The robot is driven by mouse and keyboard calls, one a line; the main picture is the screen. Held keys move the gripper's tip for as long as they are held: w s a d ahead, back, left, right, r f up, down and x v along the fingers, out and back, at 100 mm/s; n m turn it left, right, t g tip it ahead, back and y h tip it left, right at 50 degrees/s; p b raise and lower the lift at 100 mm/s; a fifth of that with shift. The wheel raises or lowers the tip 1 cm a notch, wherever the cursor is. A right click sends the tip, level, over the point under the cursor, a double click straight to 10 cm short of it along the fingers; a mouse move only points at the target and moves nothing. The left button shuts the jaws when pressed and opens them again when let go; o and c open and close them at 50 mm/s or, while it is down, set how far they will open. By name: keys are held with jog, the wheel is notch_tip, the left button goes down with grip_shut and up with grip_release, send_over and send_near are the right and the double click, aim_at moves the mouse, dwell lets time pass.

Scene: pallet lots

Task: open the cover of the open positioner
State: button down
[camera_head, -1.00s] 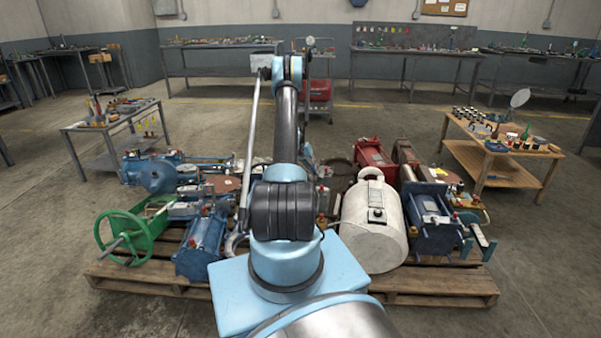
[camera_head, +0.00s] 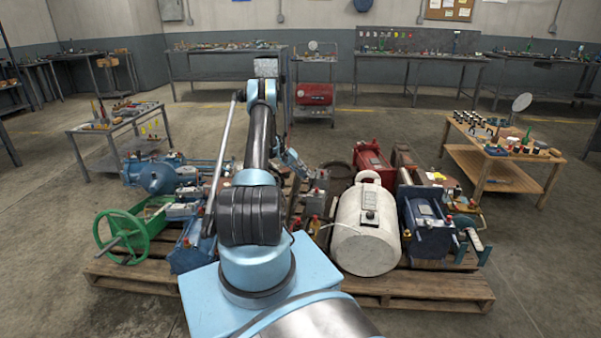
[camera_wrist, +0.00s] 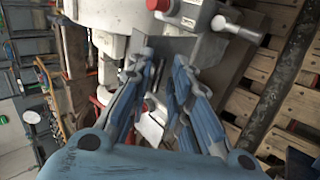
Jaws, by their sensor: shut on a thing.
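In the wrist view my gripper (camera_wrist: 163,62) has its two blue fingers close together, shut on a grey plate-like part (camera_wrist: 185,48) that looks like the positioner's cover. The fingers hide most of the grip, and I cannot tell how far the cover stands open. A grey housing with a red button (camera_wrist: 164,7) lies just beyond the fingertips.
The pallet (camera_head: 415,285) is crowded. It carries a green handwheel unit (camera_head: 128,236), a white cylindrical tank (camera_head: 362,240), a blue motor (camera_head: 430,228) and a red unit (camera_head: 370,160). Workbenches (camera_head: 468,155) stand around it. Open floor (camera_head: 45,240) lies to the left.

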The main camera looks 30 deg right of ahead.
jog(key=shift+w+a+f, duration=0.1)
jog(key=shift+f, duration=0.6)
jog(key=c, duration=1.8)
grip_release()
jog(key=o, duration=0.4)
jog(key=shift+w+f, duration=0.3)
jog(key=shift+f, duration=0.15)
jog(key=o, duration=0.4)
jog(key=shift+w+f, duration=0.15)
jog(key=shift+f, duration=0.2)
jog(key=shift+s+r, duration=0.3)
jog(key=shift+r, duration=0.3)
jog(key=c, duration=0.6)
jog(key=shift+c, duration=0.2)
jog(key=shift+a, duration=0.1)
jog(key=v, duration=1.2)
jog(key=shift+d+r, duration=0.15)
jog(key=shift+d, duration=0.05)
jog(key=shift+c, duration=0.6)
